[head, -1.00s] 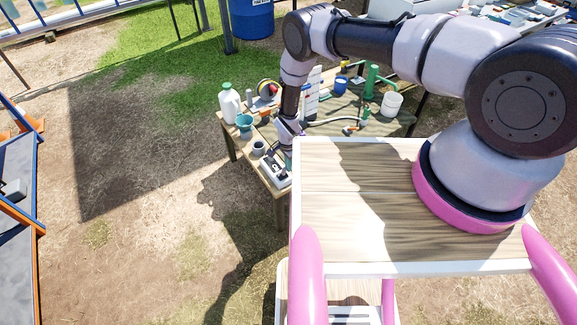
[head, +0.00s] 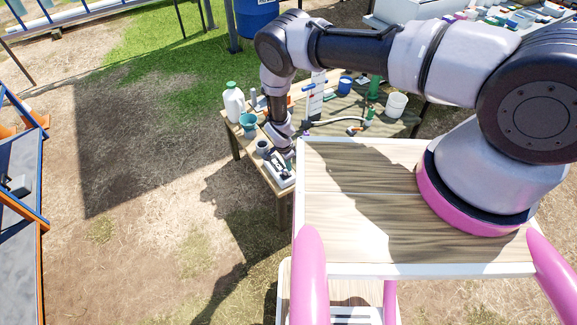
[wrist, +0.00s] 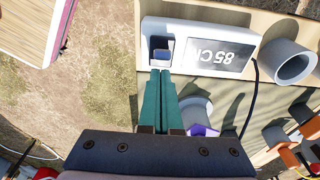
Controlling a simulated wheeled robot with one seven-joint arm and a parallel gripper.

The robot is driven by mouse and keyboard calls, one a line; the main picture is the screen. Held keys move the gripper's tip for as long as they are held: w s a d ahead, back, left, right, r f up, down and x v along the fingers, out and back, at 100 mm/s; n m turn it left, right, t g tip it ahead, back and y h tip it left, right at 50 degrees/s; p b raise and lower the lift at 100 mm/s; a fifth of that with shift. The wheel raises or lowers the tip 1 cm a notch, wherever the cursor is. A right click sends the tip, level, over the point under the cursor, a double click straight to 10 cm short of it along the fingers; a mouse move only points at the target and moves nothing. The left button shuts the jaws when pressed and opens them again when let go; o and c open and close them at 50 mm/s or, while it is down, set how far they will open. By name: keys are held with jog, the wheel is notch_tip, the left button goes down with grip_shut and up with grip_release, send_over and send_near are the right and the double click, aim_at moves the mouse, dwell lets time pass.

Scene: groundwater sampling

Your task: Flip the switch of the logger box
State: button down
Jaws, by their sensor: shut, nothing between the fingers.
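The logger box (wrist: 195,47) is a white box with a dark display that reads upside down in the wrist view. Its switch (wrist: 161,50) sits in a dark recess on the left part of the top. In the head view the box (head: 281,180) lies at the near end of the wooden table, partly covered by my arm. My gripper (wrist: 160,73) has teal fingers, closed together and empty. Their tips are at the near edge of the box, just below the switch in the wrist view. I cannot tell whether they touch it.
A grey cup (wrist: 292,64) stands beside the box. A teal cup (head: 248,121) and a white jug (head: 234,104) stand farther back on the table (head: 243,146). A dark cable runs from the box's right side. Open ground lies left of the table.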

jog(key=shift+a+r, duration=0.1)
jog(key=shift+a, duration=0.05)
jog(key=shift+r, duration=0.7)
jog(key=shift+s, duration=0.1)
jog(key=shift+w+d+r, duration=0.1)
jog(key=shift+w+d, duration=0.1)
jog(key=s+a+r, duration=0.2)
jog(key=a+r, duration=0.1)
jog(key=r, duration=0.5)
jog(key=shift+r, duration=0.35)
